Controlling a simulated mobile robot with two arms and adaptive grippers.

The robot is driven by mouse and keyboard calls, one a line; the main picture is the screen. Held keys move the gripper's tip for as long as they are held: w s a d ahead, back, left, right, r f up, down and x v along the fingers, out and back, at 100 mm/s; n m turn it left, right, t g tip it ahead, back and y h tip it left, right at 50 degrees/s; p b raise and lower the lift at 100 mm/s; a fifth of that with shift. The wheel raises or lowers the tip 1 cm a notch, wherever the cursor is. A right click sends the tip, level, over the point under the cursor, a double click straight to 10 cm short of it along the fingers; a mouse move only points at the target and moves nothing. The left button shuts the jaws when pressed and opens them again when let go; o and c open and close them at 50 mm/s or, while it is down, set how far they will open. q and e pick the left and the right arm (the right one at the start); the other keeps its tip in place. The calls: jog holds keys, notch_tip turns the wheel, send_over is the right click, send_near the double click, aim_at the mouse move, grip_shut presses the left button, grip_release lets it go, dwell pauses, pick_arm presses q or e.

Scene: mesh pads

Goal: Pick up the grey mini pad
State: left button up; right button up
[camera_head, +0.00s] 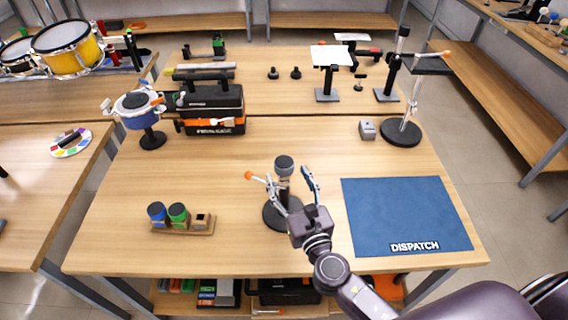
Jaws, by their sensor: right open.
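The grey mini pad (284,162) is a small, round, dark grey-topped pad. It sits upright on top of a short post over a round black base (274,219) in the front middle of the table. My right gripper (290,181) reaches up from the lower right. Its two fingers are spread, one on each side of the post just below the pad, and the pad's top stays above the fingertips. I cannot tell whether either finger touches. The gripper hides part of the base. My left gripper is not in view.
A wooden holder (183,231) with blue and green pads stands at left. An orange-tipped rod (248,175) juts left beside the post. A blue DISPATCH mat (405,215) lies empty at right.

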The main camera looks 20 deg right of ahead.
aim_at(287, 174)
jog(key=w+p, duration=0.1)
jog(key=w, duration=0.3)
jog(key=shift+w, duration=0.3)
jog(key=c, duration=1.3)
